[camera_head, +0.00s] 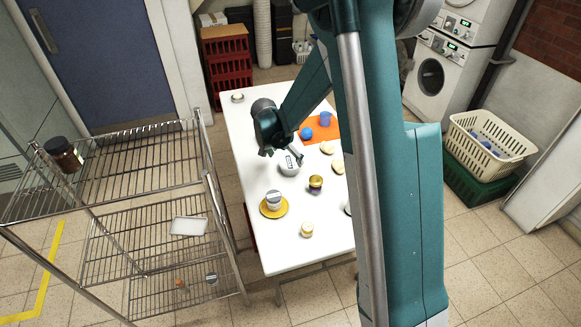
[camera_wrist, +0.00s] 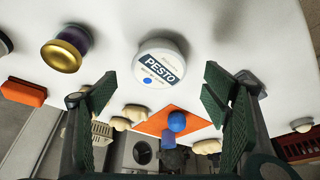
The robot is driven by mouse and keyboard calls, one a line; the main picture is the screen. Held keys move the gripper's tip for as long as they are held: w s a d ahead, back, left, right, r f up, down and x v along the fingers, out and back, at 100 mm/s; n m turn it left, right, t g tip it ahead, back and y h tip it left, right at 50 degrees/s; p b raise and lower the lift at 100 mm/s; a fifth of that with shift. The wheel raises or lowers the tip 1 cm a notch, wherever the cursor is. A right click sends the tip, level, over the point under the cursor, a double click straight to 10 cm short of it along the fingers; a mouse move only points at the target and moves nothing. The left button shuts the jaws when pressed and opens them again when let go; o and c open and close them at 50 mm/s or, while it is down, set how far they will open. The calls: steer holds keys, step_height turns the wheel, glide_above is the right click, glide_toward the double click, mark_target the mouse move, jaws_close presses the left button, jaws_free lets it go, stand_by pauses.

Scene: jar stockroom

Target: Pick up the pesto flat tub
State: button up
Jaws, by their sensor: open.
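The pesto flat tub (camera_wrist: 160,65) is a low white round tub with a dark blue PESTO label and a blue dot on its lid. It stands upright on the white table and also shows in the head view (camera_head: 289,168), partly behind my gripper. My gripper (camera_head: 284,154) is over the table close to the tub. In the wrist view its green-padded fingers (camera_wrist: 160,95) are wide apart and empty. The tub lies ahead of the fingertips, roughly centred between them, with no contact visible.
A gold-lidded jar (camera_head: 316,184) stands right of the tub. An orange mat (camera_head: 332,132), a blue ball (camera_head: 306,133), a blue cup (camera_head: 325,118) and pale lumpy items (camera_head: 327,148) lie farther back. A wire rack (camera_head: 120,210) stands left.

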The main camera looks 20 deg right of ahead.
mark_target(290, 162)
steer(key=shift+w+d+f, duration=0.15)
steer(key=shift+d+f, duration=0.05)
steer(key=shift+f, duration=0.3)
steer(key=shift+b+x, duration=0.85)
steer(key=shift+x, duration=1.75)
steer(key=shift+d, duration=0.15)
steer(key=c, duration=1.1)
